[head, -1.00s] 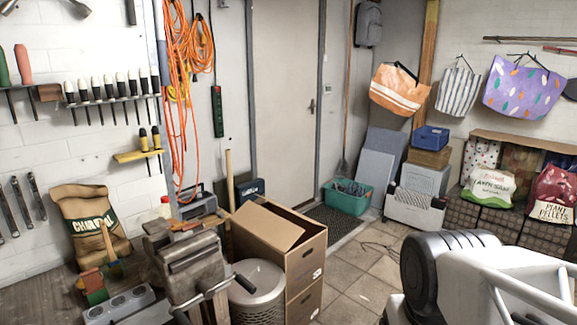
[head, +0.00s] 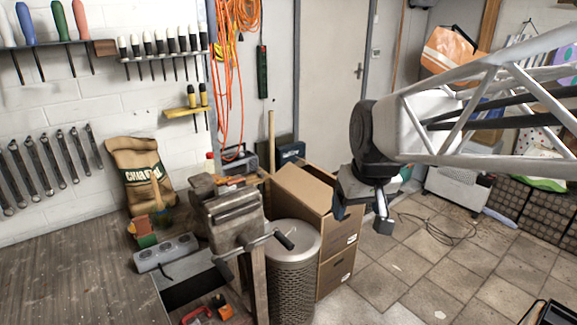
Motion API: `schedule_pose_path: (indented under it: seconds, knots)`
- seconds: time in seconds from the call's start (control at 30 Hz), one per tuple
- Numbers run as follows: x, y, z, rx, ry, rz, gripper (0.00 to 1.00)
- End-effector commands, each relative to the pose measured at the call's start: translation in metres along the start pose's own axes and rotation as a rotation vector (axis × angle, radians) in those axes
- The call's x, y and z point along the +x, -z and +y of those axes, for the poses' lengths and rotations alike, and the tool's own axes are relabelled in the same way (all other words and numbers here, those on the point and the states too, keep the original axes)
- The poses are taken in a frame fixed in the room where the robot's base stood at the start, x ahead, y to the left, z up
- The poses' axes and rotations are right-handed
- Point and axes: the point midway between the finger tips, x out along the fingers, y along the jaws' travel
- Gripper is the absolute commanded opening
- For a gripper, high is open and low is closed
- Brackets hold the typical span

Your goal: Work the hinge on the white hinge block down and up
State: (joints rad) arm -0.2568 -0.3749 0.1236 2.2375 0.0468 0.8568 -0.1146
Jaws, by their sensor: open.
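I cannot make out the white hinge block or its hinge in the head view. My gripper (head: 362,216) hangs from my arm right of centre, in front of the cardboard box as seen from here. Its two fingers point down and stand apart, with nothing visible between them. The wooden workbench (head: 75,275) fills the lower left, well to the left of my gripper. A metal vise (head: 232,208) with a handle bar stands at the bench's right end, between the bench top and my gripper.
A grey power strip (head: 166,252) and small coloured blocks (head: 144,232) lie on the bench by a charcoal bag (head: 140,175). An orange item (head: 221,306) sits at the bottom edge. A perforated metal bin (head: 293,265) and cardboard box (head: 338,240) stand beside the vise. Tiled floor at right is mostly clear.

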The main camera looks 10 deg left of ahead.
Motion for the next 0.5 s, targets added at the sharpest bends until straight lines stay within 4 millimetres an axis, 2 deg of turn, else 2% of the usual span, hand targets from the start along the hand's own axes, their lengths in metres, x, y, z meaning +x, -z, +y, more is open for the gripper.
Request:
schedule_pose_path:
  seconds: [0.03, 0.1, 0.27, 0.5]
  knots:
    - [0.003, 0.017, -0.011, -0.029, 0.010, 0.004, 0.77]
    - [0.007, 0.039, -0.025, -0.067, 0.021, 0.012, 0.77]
    - [0.017, 0.085, -0.061, -0.150, 0.049, 0.028, 0.77]
    - [0.035, 0.150, -0.127, -0.273, 0.091, 0.055, 0.77]
